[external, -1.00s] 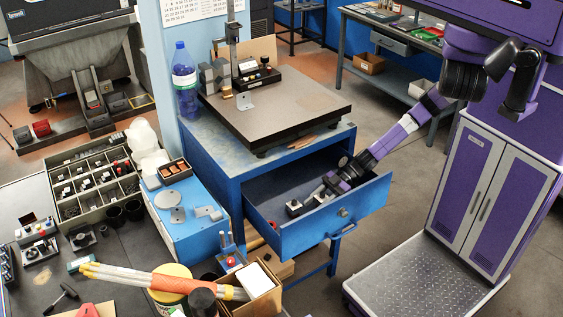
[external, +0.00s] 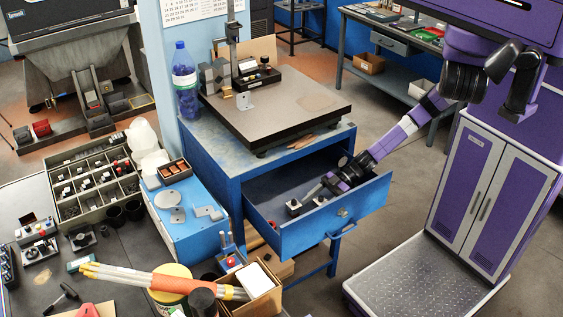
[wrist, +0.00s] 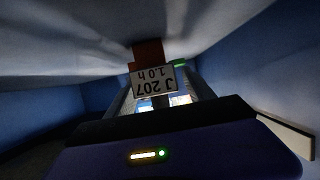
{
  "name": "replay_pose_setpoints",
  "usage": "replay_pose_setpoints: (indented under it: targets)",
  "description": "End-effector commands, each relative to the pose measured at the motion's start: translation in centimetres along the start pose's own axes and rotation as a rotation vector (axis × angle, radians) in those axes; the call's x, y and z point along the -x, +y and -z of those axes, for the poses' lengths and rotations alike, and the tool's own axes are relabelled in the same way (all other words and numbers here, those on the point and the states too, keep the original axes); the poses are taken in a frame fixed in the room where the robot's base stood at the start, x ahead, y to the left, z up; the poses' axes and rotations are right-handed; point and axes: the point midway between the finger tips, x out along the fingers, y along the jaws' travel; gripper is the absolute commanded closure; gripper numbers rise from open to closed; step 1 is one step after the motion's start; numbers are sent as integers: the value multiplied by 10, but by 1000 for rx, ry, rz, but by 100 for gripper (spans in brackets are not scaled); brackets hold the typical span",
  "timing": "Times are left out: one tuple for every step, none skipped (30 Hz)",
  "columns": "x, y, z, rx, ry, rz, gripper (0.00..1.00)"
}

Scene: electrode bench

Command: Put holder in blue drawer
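The blue drawer (external: 345,215) stands pulled out below the bench top in the external view. My gripper (external: 306,204) is down inside it, near its front left part. In the wrist view, a holder (wrist: 154,82) with a white label reading "J 207 1.0 h", upside down, sits between the fingers of my gripper (wrist: 160,88). A red-brown block (wrist: 148,52) adjoins the label. The drawer's blue walls surround it. I cannot tell whether the fingers press on the holder or stand slightly apart, nor whether it touches the drawer floor.
The drawer's front panel and side walls stand close around my gripper. A dark surface plate (external: 275,105) on the blue bench lies above and behind. A blue-topped cabinet (external: 185,225) and a cardboard box (external: 265,300) are left of the drawer. The drawer's rear floor looks bare.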

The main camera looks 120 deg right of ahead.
Motion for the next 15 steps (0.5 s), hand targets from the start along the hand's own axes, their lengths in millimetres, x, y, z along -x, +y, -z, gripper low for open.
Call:
replay_pose_setpoints:
  targets:
    - [-3,-6,-12,-11,-9,7,38]
    - [-3,-6,-12,-11,-8,7,38]
    - [-3,-6,-12,-11,-8,7,38]
    - [-3,-6,-12,-11,-8,7,38]
    - [-3,-6,-11,-12,-8,7,38]
    - [-2,-6,-9,-12,-8,7,38]
    - [-2,-6,-7,-12,-7,7,38]
    - [0,-6,-5,-12,-7,8,38]
    - [2,-6,0,-11,-8,8,38]
    - [4,-6,2,-10,-8,7,38]
    - [10,-4,-2,-10,-10,5,38]
    - [17,-4,-2,-9,-10,3,38]
    - [24,-3,-2,-8,-10,2,38]
    - [30,-3,-1,-8,-10,2,38]
    - [39,-3,-1,-7,-10,3,38]
